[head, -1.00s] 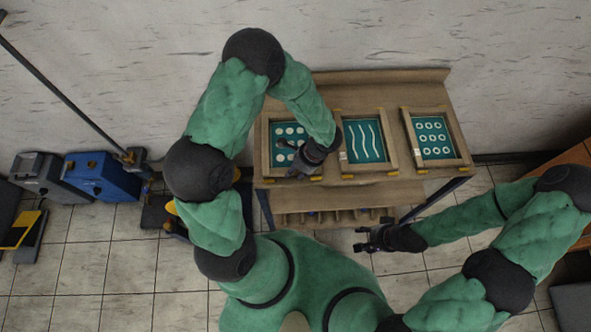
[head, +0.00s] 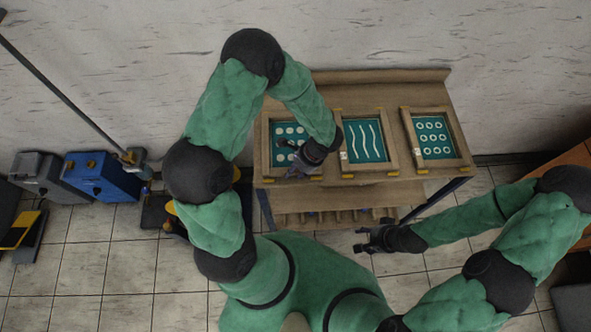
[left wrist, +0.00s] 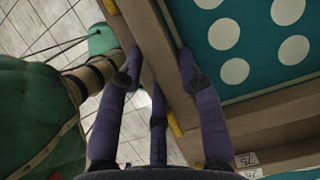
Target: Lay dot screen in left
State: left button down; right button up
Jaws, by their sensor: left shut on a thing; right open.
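The dot screen (head: 279,130) is a teal panel with white dots in a wooden frame. It lies at the left place on the wooden table (head: 380,78), and I cannot tell whether it is fully down. My left gripper (head: 297,160) covers part of its near side. In the left wrist view the fingers of my left gripper (left wrist: 158,75) are on both sides of the wooden frame bar, shut on it, with the dot screen's white dots (left wrist: 235,70) to the right. My right gripper (head: 368,240) is open and empty, in front of the table and away from the screens.
A screen with wavy lines (head: 366,140) lies in the middle and a screen with rings (head: 433,136) at the right. A lower shelf (head: 335,198) is under the tabletop. A blue box (head: 102,177) and a grey box (head: 42,174) stand on the floor at left.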

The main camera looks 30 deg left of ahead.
pick_arm(q)
jog(key=shift+s+f, duration=0.15)
jog(key=c, duration=0.9)
grip_release()
jog(key=shift+o, duration=0.7)
jog(key=shift+v, duration=4.05)
jog(key=shift+f, duration=0.1)
